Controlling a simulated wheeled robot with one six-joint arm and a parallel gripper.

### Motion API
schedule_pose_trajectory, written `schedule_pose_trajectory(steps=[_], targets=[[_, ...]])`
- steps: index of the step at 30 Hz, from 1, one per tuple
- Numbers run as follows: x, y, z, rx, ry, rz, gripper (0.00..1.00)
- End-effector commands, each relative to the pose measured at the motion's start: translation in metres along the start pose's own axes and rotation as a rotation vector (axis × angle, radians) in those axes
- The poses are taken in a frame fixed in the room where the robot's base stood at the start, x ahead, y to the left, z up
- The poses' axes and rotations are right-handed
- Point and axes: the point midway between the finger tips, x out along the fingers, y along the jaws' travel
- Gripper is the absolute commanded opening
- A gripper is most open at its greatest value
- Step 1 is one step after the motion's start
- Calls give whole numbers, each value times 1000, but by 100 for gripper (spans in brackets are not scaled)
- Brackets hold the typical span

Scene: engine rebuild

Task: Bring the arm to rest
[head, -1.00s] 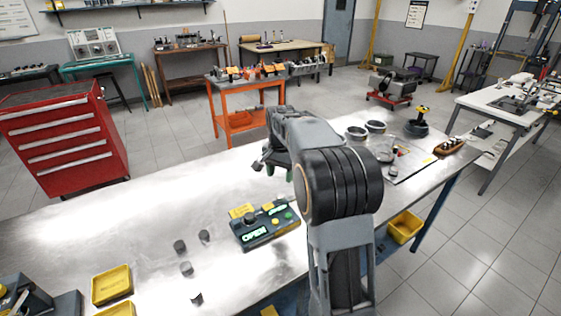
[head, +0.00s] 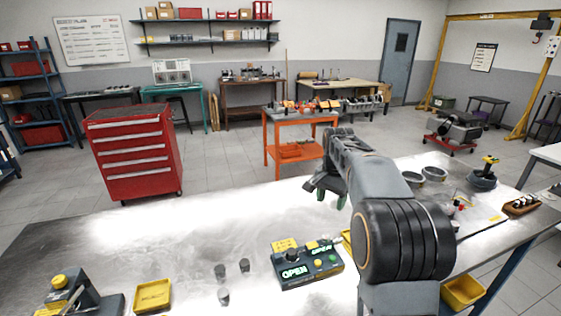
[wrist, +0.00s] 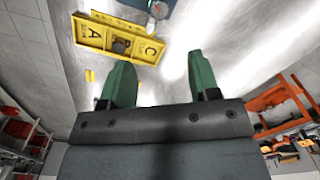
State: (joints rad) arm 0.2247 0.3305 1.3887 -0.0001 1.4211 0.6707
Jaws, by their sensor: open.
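My gripper (head: 322,196) is raised above the far part of the metal workbench (head: 130,240), left of my arm's large black joint. In the wrist view its two green fingers (wrist: 160,82) stand apart with nothing between them. A yellow fixture marked A and C (wrist: 118,38) lies on the bench beyond the fingers in that view. In the head view my arm hides part of the bench behind it.
A yellow bin (head: 152,296) and a dark press-like device (head: 75,296) are near the front left. An orange cart (head: 293,140) and red tool chest (head: 135,150) stand beyond.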

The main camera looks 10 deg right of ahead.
Motion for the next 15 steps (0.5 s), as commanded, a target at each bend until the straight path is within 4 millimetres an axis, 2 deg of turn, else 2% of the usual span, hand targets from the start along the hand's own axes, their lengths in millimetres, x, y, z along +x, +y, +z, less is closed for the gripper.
schedule_pose_trajectory(steps=[4, 6, 8, 11, 15], targets=[[4, -3, -4, -91, 25, -18, 56], [27, 0, 1, -180, 16, -10, 56], [38, 7, 12, -259, 22, -13, 56], [46, 21, 44, -408, 52, -28, 56], [53, 47, 102, -616, 116, -54, 56]])
